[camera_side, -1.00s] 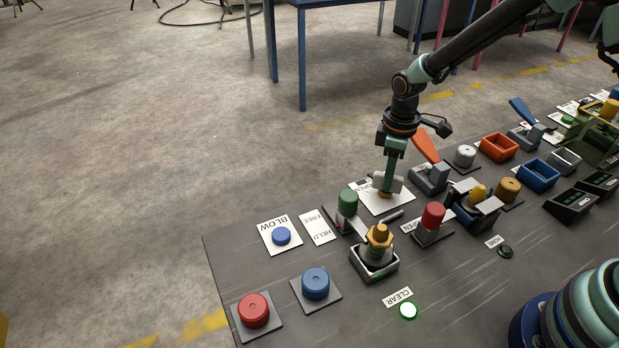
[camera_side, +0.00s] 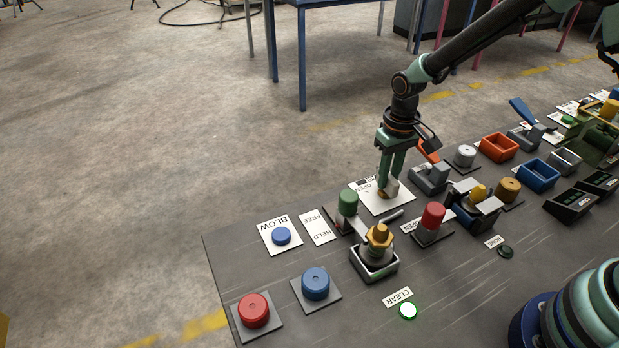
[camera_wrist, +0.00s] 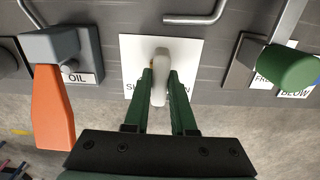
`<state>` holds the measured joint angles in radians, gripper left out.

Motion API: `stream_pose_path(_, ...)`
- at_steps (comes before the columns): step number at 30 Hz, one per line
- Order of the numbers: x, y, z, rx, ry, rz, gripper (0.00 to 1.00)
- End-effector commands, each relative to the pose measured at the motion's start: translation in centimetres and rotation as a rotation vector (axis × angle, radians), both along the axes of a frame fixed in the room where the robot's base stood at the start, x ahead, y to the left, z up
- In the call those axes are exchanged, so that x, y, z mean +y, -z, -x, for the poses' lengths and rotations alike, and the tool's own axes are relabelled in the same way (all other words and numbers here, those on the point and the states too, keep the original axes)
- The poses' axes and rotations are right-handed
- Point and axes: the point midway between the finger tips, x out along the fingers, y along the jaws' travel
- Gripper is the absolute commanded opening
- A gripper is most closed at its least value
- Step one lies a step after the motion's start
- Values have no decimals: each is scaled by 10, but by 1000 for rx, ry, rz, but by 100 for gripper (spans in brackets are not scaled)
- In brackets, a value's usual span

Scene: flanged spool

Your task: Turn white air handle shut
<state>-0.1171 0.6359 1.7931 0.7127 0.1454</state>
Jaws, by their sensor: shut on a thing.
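The white air handle (camera_wrist: 160,88) stands over a white plate (camera_wrist: 133,50) in the wrist view. The plate's lettering is partly covered; an "S" shows on the left and an "N" on the right. My gripper (camera_wrist: 160,76) has its two green fingers closed on the handle, one on each side. The handle points roughly toward the wrist camera, between the two words. In the side view, the handle (camera_side: 392,187) is small and partly hidden by my gripper (camera_side: 388,184).
An orange lever (camera_wrist: 52,110) on a grey block marked "OIL" is left of my fingers in the wrist view. A green knob (camera_wrist: 287,68) is at the right. In the side view, a brass-topped fitting (camera_side: 378,236) and red knob (camera_side: 433,214) stand nearby.

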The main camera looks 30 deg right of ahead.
Motion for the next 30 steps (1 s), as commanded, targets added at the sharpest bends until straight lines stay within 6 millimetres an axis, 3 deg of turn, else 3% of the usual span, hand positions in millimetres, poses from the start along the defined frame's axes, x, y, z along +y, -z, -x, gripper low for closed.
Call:
stream_pose_path(18, 0, -1, 0, 0, 553, 0, 0)
stream_pose_path(30, 0, -1, 0, 0, 743, 0, 0)
